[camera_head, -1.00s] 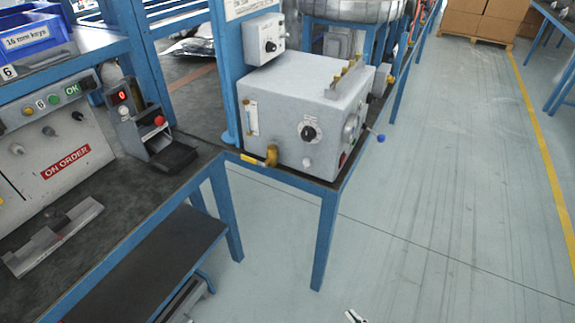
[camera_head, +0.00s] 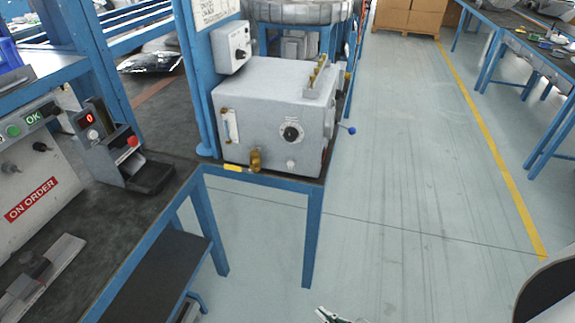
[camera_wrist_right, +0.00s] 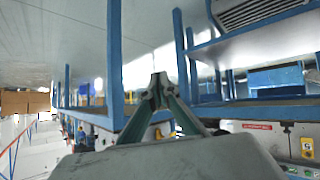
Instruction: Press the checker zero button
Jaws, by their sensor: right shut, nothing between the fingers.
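The checker (camera_head: 106,150) stands on the dark bench at the left of the head view, a grey unit with a lit red "0" display (camera_head: 89,118). A white round button (camera_head: 92,134) sits under the display and a red button (camera_head: 133,141) sits on the checker's right part. I cannot read which is the zero button. My right gripper (camera_head: 328,315) shows only partly at the bottom edge, far from the checker and over the floor. In the right wrist view my right gripper (camera_wrist_right: 160,80) has its fingertips together with nothing between them. My left gripper is out of view.
A grey box (camera_head: 262,110) with knobs and a blue-tipped lever stands on the bench corner. A sloped panel (camera_head: 40,170) marked "ON ORDER" is at the left. A blue bench leg (camera_head: 312,235) stands left of open floor (camera_head: 400,200).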

